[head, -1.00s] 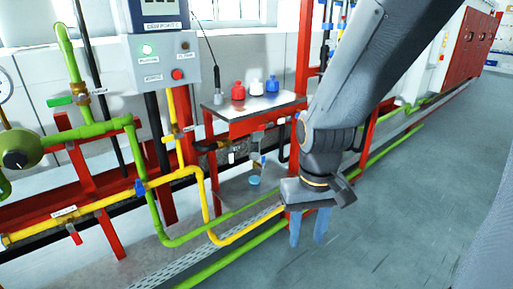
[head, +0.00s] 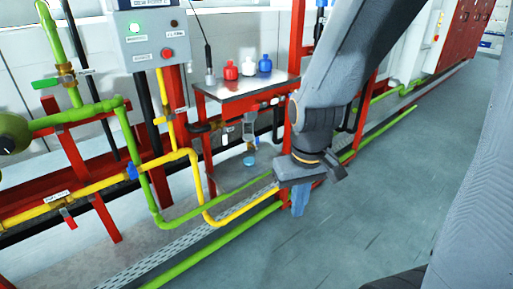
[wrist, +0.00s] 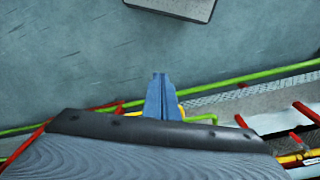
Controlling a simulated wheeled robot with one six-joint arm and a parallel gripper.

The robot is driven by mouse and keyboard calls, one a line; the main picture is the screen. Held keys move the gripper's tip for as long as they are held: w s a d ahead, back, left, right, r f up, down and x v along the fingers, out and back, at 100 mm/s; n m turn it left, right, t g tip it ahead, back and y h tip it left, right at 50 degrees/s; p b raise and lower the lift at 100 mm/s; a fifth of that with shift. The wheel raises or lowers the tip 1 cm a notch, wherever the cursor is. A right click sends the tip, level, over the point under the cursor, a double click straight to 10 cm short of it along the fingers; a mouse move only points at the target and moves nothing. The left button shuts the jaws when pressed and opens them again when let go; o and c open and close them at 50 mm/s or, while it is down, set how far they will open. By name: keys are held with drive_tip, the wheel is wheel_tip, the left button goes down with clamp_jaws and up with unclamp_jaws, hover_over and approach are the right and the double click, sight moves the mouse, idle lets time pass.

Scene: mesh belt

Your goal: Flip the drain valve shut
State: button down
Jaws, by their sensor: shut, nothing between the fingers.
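Several valve handles show on the pipes at left in the head view: a red lever (head: 69,218) beside a white tag on the low yellow pipe, a blue handle (head: 132,170) near the green pipe, a green lever (head: 45,84) higher up, and a small yellow lever (head: 160,121) under the control box. The tags are too small to read, so I cannot tell which is the drain valve. My gripper (head: 299,208) points down, shut and empty, well to the right of these handles. Its blue fingers (wrist: 160,84) are together in the wrist view.
A red-framed bench (head: 250,95) with red, white and blue bottles stands behind my gripper. A grey control box (head: 150,40) hangs above the pipes. Green pipe (head: 230,240) and yellow pipe (head: 240,212) run low along the grating. Open floor (head: 380,210) lies to the right.

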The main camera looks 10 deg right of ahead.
sight(257, 144)
drive_tip(key=w+f+n+t+y+b, duration=0.1)
drive_tip(key=w+f+n+t+b, duration=0.4)
drive_tip(key=w, duration=0.8)
drive_tip(key=w+f+n+t+y+b, duration=0.2)
drive_tip(key=w+f+n+t+b, duration=0.4)
drive_tip(key=w, duration=0.8)
drive_tip(key=w+f+n+t+y+b, duration=0.1)
drive_tip(key=w+f+n+t+b, duration=0.4)
drive_tip(key=w+n, duration=0.4)
drive_tip(key=w+f+b, duration=0.1)
drive_tip(key=w, duration=0.4)
drive_tip(key=shift+f+t, duration=0.2)
drive_tip(key=shift+t, duration=0.1)
drive_tip(key=shift+w, duration=0.1)
drive_tip(key=w+d+b, duration=0.1)
drive_tip(key=w, duration=1)
drive_tip(key=shift+w, duration=0.3)
